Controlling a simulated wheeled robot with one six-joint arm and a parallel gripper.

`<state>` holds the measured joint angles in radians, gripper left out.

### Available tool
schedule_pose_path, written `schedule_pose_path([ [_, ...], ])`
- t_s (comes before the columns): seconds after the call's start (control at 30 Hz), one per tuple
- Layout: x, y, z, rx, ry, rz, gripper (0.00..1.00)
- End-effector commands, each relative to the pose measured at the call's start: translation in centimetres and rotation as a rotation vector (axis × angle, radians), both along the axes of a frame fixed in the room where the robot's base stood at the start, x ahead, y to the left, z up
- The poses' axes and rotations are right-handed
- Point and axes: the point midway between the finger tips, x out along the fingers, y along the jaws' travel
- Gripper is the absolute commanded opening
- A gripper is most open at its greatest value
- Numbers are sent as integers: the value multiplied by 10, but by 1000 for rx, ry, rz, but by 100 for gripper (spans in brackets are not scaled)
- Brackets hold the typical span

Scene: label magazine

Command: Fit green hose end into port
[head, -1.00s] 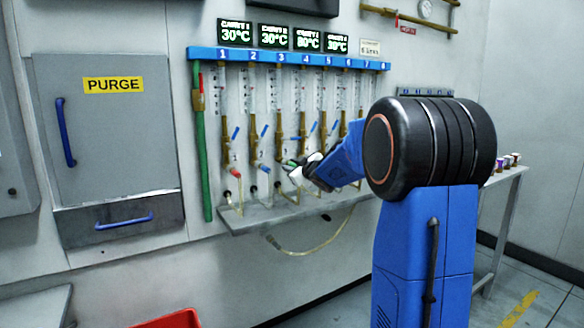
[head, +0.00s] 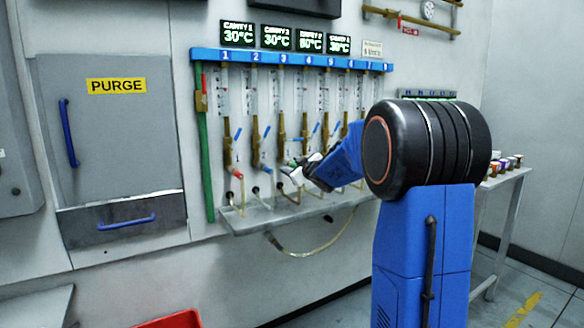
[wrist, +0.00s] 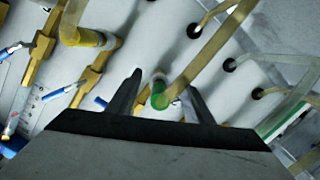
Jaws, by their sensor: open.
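The green hose end (wrist: 159,96) shows in the wrist view as a green collar on a tan hose (wrist: 203,65), which runs up and to the right. My gripper (wrist: 163,98) is open, with one dark finger on each side of the collar. Whether a finger touches it is unclear. In the head view my gripper (head: 294,174) is at the manifold's lower fittings, below about column 3, with a bit of green beside it. The port facing the green end is not clear, and I cannot tell whether the end is seated in it.
The blue numbered manifold rail (head: 290,61) carries several brass valves with blue levers. A red-collared hose end (head: 237,173) is at column 1. Below is a grey shelf (head: 250,221) with short hoses and a looped hose (head: 312,252) hanging under it. Dark holes (wrist: 194,30) surround the hoses.

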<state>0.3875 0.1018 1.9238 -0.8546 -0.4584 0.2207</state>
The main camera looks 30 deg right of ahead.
Motion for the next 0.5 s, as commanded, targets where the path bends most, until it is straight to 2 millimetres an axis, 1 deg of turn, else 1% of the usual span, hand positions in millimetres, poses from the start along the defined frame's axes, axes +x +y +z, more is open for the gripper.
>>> schedule_pose_path([
  [0.17,-9,0,1,1,-1,-1,47],
  [0.27,-22,1,4,-1,-1,0,47],
  [0.5,-65,2,10,-1,-2,-1,47],
])
